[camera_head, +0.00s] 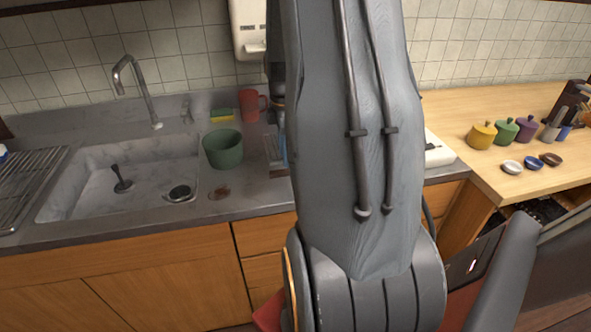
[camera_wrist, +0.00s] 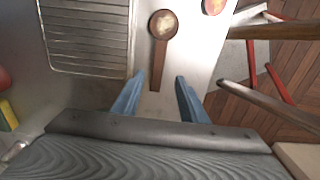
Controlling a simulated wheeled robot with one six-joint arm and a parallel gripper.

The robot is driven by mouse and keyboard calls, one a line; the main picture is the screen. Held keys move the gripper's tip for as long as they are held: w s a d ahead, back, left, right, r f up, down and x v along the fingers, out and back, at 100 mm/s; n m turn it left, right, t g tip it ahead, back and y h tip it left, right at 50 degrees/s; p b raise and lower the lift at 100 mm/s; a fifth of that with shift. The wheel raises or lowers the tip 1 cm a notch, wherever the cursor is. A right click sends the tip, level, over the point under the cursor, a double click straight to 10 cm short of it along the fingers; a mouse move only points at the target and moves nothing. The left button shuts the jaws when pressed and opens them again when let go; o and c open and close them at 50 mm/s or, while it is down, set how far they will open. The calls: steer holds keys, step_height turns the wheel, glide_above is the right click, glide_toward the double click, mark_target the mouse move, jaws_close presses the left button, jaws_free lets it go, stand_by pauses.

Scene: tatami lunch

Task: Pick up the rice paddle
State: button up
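The rice paddle appears to be the brown wooden utensil (camera_wrist: 163,26) in the wrist view, with a round, pale-centred head at the top. Its long dark handle points down toward my gripper (camera_wrist: 159,76). The two blue fingers are apart, one on each side of the handle's line, with the handle's lower end between the tips. No contact shows, and I cannot tell the height gap. In the head view, my arm hides most of the gripper and I cannot make out the paddle.
A barred metal rack (camera_wrist: 88,38) lies left of the paddle. A green pot (camera_head: 223,148), red mug (camera_head: 250,105) and yellow-green sponge (camera_head: 222,115) stand right of the sink (camera_head: 90,185). A small reddish item (camera_head: 220,193) lies near the counter's front edge.

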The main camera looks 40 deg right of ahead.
mark_target(285, 171)
steer(key=shift+w+f+p, duration=0.2)
steer(key=shift+f+p, duration=0.85)
steer(key=shift+f, duration=1.7)
jaws_close()
